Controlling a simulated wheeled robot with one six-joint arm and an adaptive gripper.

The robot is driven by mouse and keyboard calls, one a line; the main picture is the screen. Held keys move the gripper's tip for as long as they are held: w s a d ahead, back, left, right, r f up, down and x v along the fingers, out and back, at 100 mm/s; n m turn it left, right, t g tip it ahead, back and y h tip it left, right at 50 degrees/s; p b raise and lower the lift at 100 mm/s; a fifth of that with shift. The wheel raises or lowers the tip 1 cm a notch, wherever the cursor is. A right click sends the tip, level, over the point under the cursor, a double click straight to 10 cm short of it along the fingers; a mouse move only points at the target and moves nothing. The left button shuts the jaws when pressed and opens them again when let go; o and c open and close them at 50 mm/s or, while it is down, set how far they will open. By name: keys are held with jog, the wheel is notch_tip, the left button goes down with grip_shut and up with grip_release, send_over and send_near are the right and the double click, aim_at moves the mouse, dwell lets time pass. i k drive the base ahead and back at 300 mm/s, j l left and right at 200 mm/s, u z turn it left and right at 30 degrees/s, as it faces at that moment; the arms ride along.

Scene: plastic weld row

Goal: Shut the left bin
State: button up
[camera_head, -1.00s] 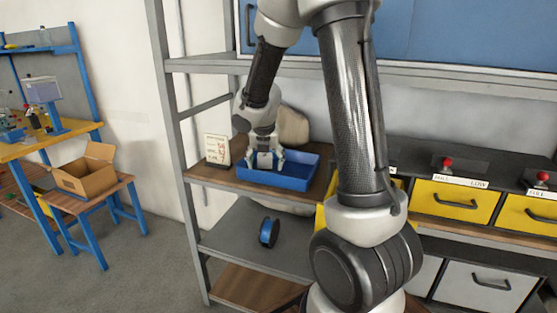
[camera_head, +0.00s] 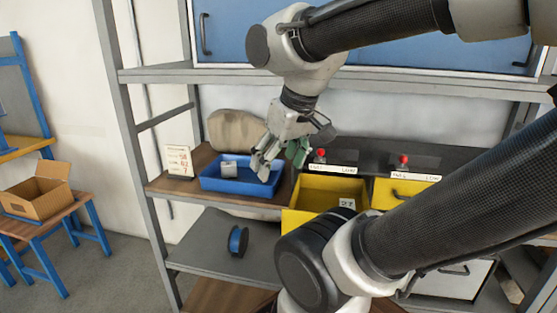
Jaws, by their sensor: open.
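The left bin (camera_head: 325,190) is a yellow drawer that stands pulled out from the shelf, with its inside showing. A small pale piece with dark marks (camera_head: 347,204) shows in it, and my arm hides its front right part. My gripper (camera_head: 268,167) is open, over the right end of a blue tray (camera_head: 240,188), left of the bin and apart from it. A small green thing (camera_head: 299,151) shows beside the gripper; I cannot tell what it is. A pale cylinder (camera_head: 229,170) lies in the tray.
A second yellow bin (camera_head: 408,190) sits to the right, its lower part behind my arm. Red knobs (camera_head: 404,160) stand above the bins. A card (camera_head: 179,161) stands left of the tray. A blue spool (camera_head: 238,241) is on the lower shelf. A blue cabinet (camera_head: 240,30) is above.

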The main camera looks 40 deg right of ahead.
aim_at(312, 195)
jog(key=z, duration=1.05)
jog(key=k+l, duration=0.55)
